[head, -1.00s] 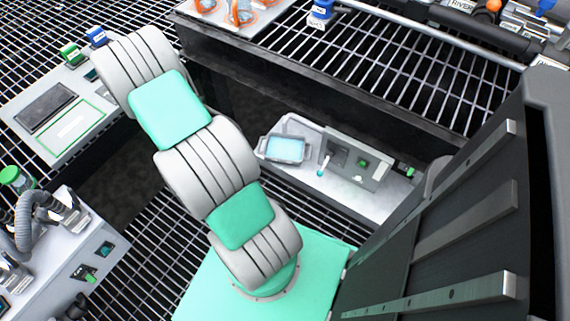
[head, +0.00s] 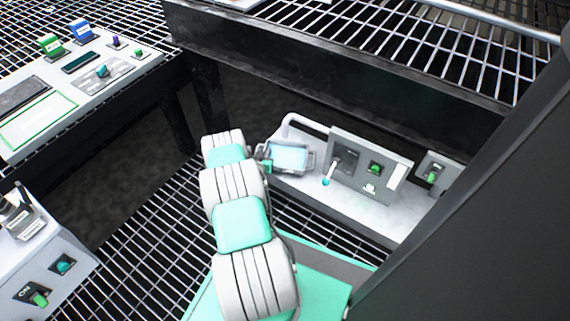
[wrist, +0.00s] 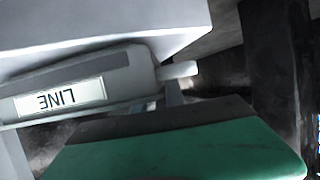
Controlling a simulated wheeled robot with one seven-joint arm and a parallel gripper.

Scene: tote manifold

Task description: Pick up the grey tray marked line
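The grey tray (head: 308,163) with a pale blue inside sits on the white ledge in the head view, left of a lever panel. In the wrist view a grey body with a white label reading LINE upside down (wrist: 60,98) fills the left side; a short pale peg (wrist: 178,70) sticks out at its right end. My gripper (head: 265,160) is at the tray's left end in the head view, partly hidden by my arm. A green and dark grey part (wrist: 180,150), which looks like my gripper's finger, is close below the labelled body. I cannot tell whether it touches, or how wide the fingers are.
The ledge (head: 350,208) carries a bent rail (head: 303,122) behind the tray and a grey panel (head: 370,165) with a lever to its right. A dark beam (head: 350,75) runs above and behind. A control desk (head: 75,95) stands at left.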

